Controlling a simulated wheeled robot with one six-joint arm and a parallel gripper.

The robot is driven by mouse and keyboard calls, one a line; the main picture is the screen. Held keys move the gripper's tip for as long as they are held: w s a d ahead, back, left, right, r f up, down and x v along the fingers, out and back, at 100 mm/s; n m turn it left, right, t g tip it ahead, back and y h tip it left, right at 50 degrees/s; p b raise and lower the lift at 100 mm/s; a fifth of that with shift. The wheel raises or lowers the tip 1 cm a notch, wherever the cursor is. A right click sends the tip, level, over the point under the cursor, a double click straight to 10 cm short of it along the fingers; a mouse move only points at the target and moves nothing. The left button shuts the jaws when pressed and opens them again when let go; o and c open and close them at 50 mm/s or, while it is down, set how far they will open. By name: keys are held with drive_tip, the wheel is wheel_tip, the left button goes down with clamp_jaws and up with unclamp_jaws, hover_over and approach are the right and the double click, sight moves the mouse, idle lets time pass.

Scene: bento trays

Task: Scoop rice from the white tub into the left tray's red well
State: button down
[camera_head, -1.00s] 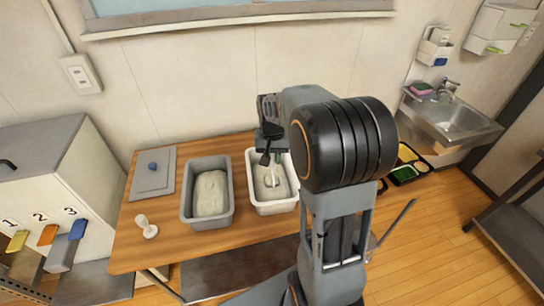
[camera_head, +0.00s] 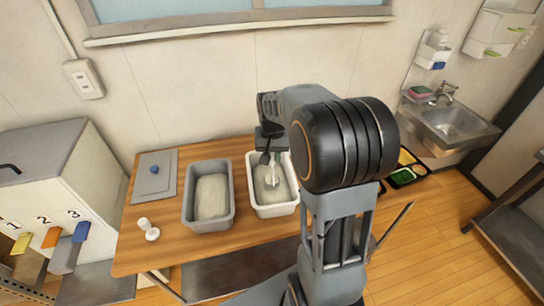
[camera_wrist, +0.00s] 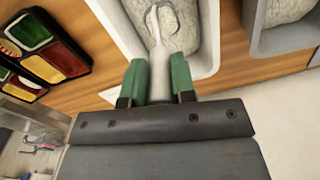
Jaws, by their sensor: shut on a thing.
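My gripper (camera_wrist: 159,80) is shut on the pale handle of a scoop (camera_wrist: 158,55), held between its green fingers. The scoop's head reaches over the rice in the white tub (camera_head: 277,211); I cannot tell how deep it sits. The white tub's rim also shows in the wrist view (camera_wrist: 207,45). In the wrist view a dark tray (camera_wrist: 52,47) nearer the tub has a red well (camera_wrist: 70,58), a green well and a yellow well. No rice shows in the red well. In the head view my arm hides most of the trays.
A grey tub (camera_head: 228,215) with a pale mass stands left of the white tub. A grey lid (camera_head: 150,183) with a blue knob and a small white object (camera_head: 148,229) lie farther left. A second tray (camera_wrist: 18,88) sits beside the first. A sink (camera_head: 455,125) stands at right.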

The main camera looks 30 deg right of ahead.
wheel_tip(320, 180, up, 8)
drive_tip(key=p, duration=0.6)
drive_tip(key=shift+r, duration=0.25)
